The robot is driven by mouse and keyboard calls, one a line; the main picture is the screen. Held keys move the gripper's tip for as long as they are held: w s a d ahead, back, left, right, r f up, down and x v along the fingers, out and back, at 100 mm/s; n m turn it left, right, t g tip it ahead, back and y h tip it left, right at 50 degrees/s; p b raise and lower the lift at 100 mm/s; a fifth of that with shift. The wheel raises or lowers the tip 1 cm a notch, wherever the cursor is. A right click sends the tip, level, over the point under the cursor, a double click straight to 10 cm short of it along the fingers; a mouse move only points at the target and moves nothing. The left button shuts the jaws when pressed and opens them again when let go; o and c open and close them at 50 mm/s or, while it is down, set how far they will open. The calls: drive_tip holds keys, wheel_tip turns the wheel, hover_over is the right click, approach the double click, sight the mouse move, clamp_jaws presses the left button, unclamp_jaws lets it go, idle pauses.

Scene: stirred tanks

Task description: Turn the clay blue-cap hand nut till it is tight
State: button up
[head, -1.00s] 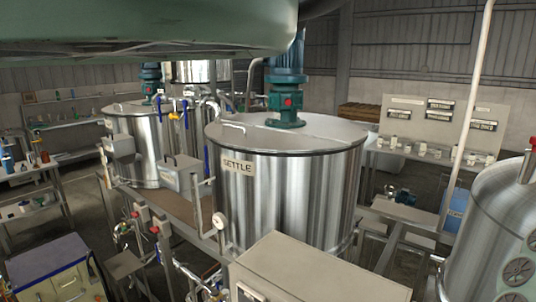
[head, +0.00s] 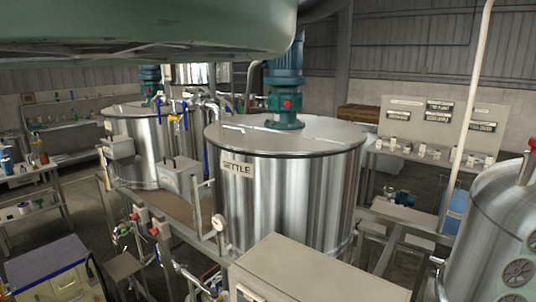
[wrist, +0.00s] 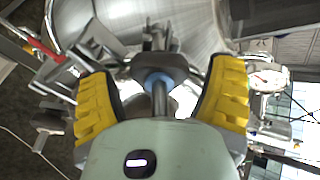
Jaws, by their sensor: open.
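In the wrist view, my gripper (wrist: 162,88) has its two yellow ridged fingers wide apart. Between them is a round part with a pale blue cap (wrist: 157,79), which looks like the hand nut. A grey rod-like piece runs in front of the cap toward my palm and hides part of it. Dark metal arms spread behind the cap. Neither finger visibly touches it. I cannot tell the clay colour here or how tight the nut is. In the head view, neither my gripper nor the nut can be made out.
In the wrist view, a red-handled valve (wrist: 50,55) is at left and a round gauge (wrist: 266,79) at right, close outside the fingers. In the head view, the SETTLE tank (head: 285,195) stands mid-picture, with a beige cabinet (head: 320,268) in front and pipework (head: 165,265) at lower left.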

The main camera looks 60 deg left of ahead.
drive_tip(key=v, duration=0.7)
drive_tip(key=shift+s+r, duration=0.15)
drive_tip(key=shift+s, duration=0.1)
idle(0.3)
